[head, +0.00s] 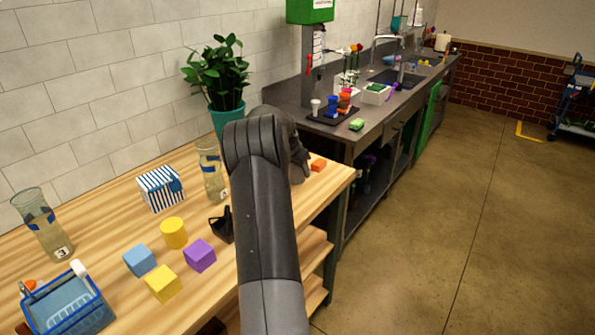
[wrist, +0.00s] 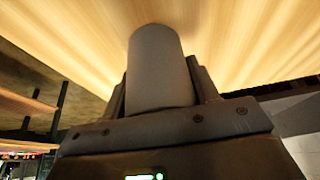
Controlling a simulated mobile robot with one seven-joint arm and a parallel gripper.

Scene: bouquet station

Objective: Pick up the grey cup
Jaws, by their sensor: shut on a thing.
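The grey cup (wrist: 160,65) shows in the wrist view as a plain grey cylinder between the two fingers of my gripper (wrist: 160,85). The fingers are shut on it, one on each side. Pale wood lies behind its far end; I cannot tell whether the cup touches the wood. In the head view my arm covers most of the gripper, and I cannot make out the cup there.
The wooden table (head: 110,255) bears a striped box (head: 160,189), coloured blocks, glass vases and a blue basket (head: 70,305). An orange block (head: 318,165) lies near the right edge. A potted plant (head: 220,75) stands behind my arm. Open floor (head: 480,220) lies right.

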